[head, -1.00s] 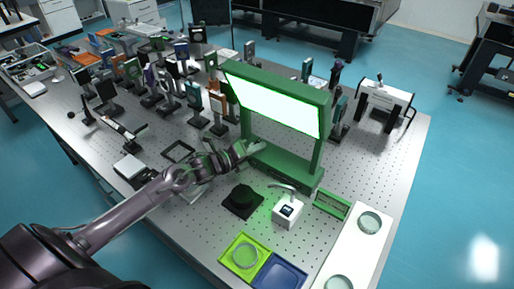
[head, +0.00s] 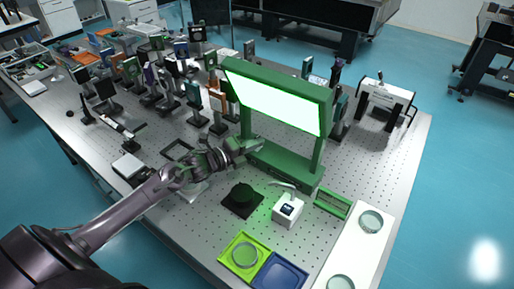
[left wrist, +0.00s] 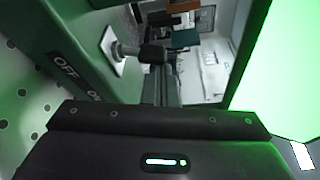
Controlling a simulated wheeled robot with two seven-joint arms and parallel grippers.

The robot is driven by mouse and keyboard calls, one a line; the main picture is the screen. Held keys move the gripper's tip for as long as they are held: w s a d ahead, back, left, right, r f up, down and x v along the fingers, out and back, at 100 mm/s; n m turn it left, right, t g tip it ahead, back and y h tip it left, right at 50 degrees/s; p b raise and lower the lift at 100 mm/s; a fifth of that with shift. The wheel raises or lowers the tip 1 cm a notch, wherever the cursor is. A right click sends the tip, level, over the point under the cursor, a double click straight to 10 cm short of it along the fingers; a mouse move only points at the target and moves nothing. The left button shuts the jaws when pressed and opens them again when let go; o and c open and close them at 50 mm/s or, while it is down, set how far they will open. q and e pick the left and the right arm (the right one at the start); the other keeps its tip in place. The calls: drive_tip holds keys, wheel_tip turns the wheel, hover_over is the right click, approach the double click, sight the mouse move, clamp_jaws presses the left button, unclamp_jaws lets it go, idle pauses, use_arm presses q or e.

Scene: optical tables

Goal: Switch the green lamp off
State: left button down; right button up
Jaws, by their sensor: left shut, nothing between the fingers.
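The green lamp (head: 285,165) stands on the optical table, a green frame with a panel (head: 280,103) glowing bright white-green. In the left wrist view its lit panel (left wrist: 275,75) is at right and its green base (left wrist: 60,60) at left, with OFF and a partly hidden ON label. A toggle switch (left wrist: 125,50) with a pale plate and dark tip sticks out there. My left gripper (head: 258,147) is shut and empty at the lamp's base; its fingers (left wrist: 162,82) are close to the switch tip. I cannot tell whether they touch. The switch is not distinguishable in the head view. My right gripper is not in view.
Green and blue trays (head: 280,272) lie nearer. Several optical mounts crowd the table's back left. A white stand (head: 385,98) is behind at right.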

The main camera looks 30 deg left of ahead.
use_arm(q)
drive_tip(key=n, duration=0.1)
drive_tip(key=a+n+t+b, duration=0.1)
drive_tip(key=n, duration=0.1)
drive_tip(key=shift+w+a+r, duration=0.1)
drive_tip(key=shift+a+r, duration=0.05)
drive_tip(key=shift+a+b, duration=0.3)
drive_tip(key=shift+b, duration=0.2)
drive_tip(key=shift+r, duration=0.15)
drive_tip(key=shift+d, duration=0.1)
